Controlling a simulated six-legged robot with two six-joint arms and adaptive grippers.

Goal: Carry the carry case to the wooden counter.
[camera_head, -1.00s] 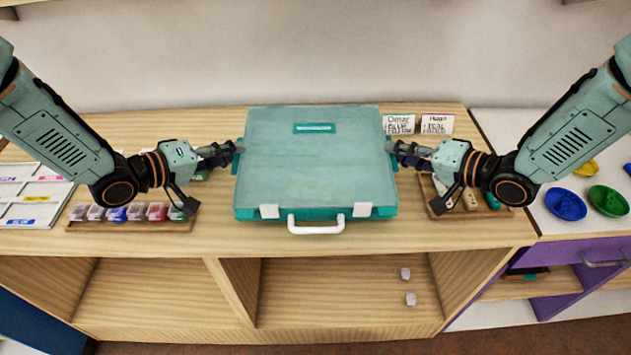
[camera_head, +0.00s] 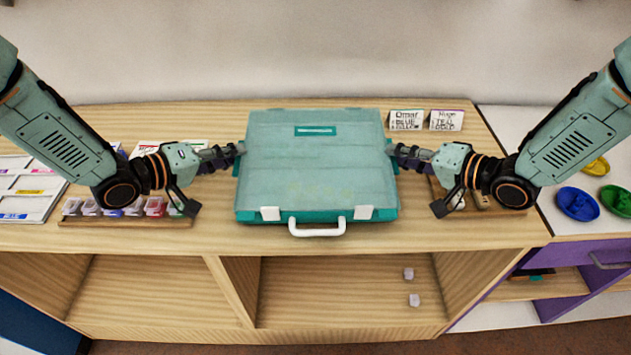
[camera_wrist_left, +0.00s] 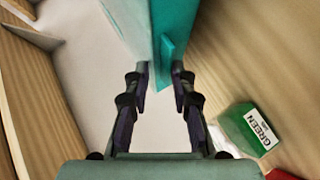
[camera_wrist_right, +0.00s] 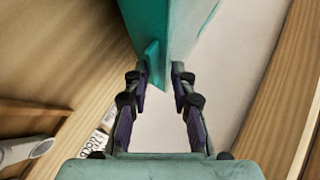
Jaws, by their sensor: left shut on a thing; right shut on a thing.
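The teal carry case (camera_head: 316,170) is closed, with a pale translucent lid, two white latches and a white handle (camera_head: 317,229) facing me. It lies flat between my grippers, over the wooden counter (camera_head: 440,232); I cannot tell whether it touches the top. My left gripper (camera_head: 238,149) is shut on the case's left side, on a teal edge piece seen in the left wrist view (camera_wrist_left: 166,60). My right gripper (camera_head: 392,150) is shut on the right side, on a similar piece in the right wrist view (camera_wrist_right: 153,62). The case's underside is hidden.
A rack of small lidded bead boxes (camera_head: 125,221) stands left of the case, beside a white sorting tray (camera_head: 32,192). Two name cards (camera_head: 409,120) stand at the back right. Blue (camera_head: 578,203) and green bowls sit on the white surface at right. Open shelves lie below.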

